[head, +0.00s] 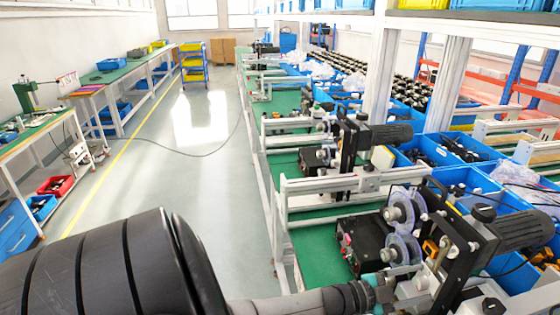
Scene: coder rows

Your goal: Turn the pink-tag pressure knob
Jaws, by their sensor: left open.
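No pink tag or pressure knob can be made out for certain. The nearest coder machine (475,233) stands at the right on the green bench, with a black motor, a black frame and clear reels (403,249). A black box (362,246) with small knobs or buttons on its front sits left of the reels. My left arm comes in from the bottom left, and my left gripper (396,282) is at the lower right, in front of this machine. It is open and looks empty; its fingertips are hard to tell from the machine parts. My right gripper is not in view.
More coder machines (352,140) stand along the green-topped bench (312,228) going back. Blue bins (425,150) with dark parts line its right side. White shelf posts (447,80) rise behind.

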